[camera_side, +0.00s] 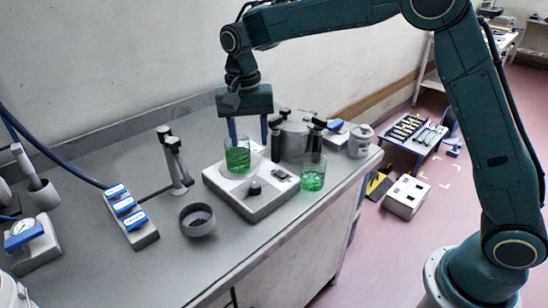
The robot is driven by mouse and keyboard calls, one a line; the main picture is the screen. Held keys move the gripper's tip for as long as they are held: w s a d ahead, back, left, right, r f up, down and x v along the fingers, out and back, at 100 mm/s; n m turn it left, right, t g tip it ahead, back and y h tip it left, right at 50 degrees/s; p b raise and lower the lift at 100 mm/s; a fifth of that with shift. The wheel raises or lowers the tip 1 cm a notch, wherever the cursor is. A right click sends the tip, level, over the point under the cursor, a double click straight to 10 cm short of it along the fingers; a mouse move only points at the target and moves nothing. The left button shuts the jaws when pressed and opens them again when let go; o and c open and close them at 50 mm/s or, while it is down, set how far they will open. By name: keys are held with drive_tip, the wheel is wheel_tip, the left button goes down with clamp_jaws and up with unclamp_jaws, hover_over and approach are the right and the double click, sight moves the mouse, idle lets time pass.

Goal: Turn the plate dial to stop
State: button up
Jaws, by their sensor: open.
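The hot plate (240,208) is a light grey box on the bench with a pale round top. Its dial (254,188) is a small dark knob on the front part of the box; its setting is too small to read. A beaker of green liquid (238,160) stands on the plate's round top. My gripper (250,143) points down above the plate, with its two blue fingers apart. The left finger is at the beaker's rim and the right finger is to the right of it. I cannot tell whether either touches the glass. The dial is in front of and below my gripper.
A second beaker of green liquid (313,172) stands right of the plate. Dark-capped bottles (290,135) stand close behind. A grey bowl (197,220) and a stand with posts (175,160) are at left. Bare bench (190,262) lies in front.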

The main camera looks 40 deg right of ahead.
sight(255, 185)
drive_tip(key=f, duration=1.3)
drive_tip(key=shift+s+d+f, duration=0.1)
drive_tip(key=shift+s+d, duration=0.1)
drive_tip(key=shift+d, duration=0.05)
drive_tip(key=c, duration=1)
